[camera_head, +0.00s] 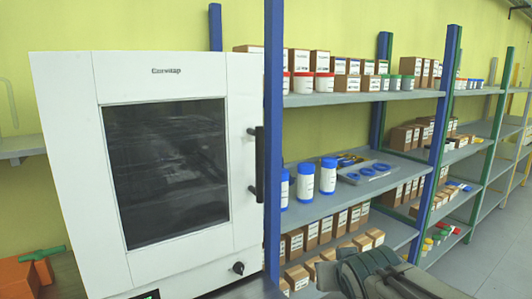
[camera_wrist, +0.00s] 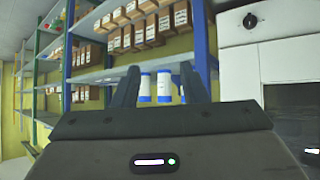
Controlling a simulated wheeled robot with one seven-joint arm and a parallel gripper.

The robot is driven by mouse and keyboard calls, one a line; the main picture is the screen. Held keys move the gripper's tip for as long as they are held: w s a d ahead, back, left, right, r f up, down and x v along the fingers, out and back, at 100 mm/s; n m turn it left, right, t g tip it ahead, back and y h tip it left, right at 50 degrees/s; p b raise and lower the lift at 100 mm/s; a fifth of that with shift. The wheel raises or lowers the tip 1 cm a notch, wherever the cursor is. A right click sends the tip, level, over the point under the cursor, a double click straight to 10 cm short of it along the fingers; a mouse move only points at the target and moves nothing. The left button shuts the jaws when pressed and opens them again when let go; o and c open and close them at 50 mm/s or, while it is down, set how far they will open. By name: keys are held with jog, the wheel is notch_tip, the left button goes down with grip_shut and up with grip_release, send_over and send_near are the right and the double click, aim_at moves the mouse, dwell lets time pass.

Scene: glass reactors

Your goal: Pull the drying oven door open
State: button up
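The drying oven (camera_head: 160,68) is a large white box at the left of the head view. Its door, with a dark window (camera_head: 165,165), looks shut. A black vertical handle (camera_head: 257,165) is on the door's right edge. My gripper (camera_wrist: 158,85) shows in the wrist view with its two dark fingers apart and nothing between them; white jars with blue lids stand beyond. The oven's white front (camera_wrist: 285,65) is to the right of the fingers in that upside-down view. The handle cannot be made out there. In the head view only part of my arm shows, low at right.
A blue shelf post (camera_head: 273,140) stands close to the right of the handle. Shelves (camera_head: 320,208) beyond hold jars (camera_head: 305,183) and boxes. A round black knob (camera_head: 238,268) is low on the oven front. Orange items (camera_head: 25,275) are at bottom left. Open floor (camera_head: 495,240) shows at right.

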jog(key=w+a+r+n+t+y, duration=0.15)
jog(key=w+a+r+t, duration=0.3)
jog(key=r, duration=0.45)
jog(key=n+t+y+p, duration=0.2)
jog(key=n+y, duration=0.1)
jog(key=y, duration=0.3)
send_near(261, 159)
jog(key=shift+m, duration=0.25)
jog(key=p+x, duration=0.1)
jog(key=x, duration=1)
jog(key=shift+p, duration=0.4)
grip_shut()
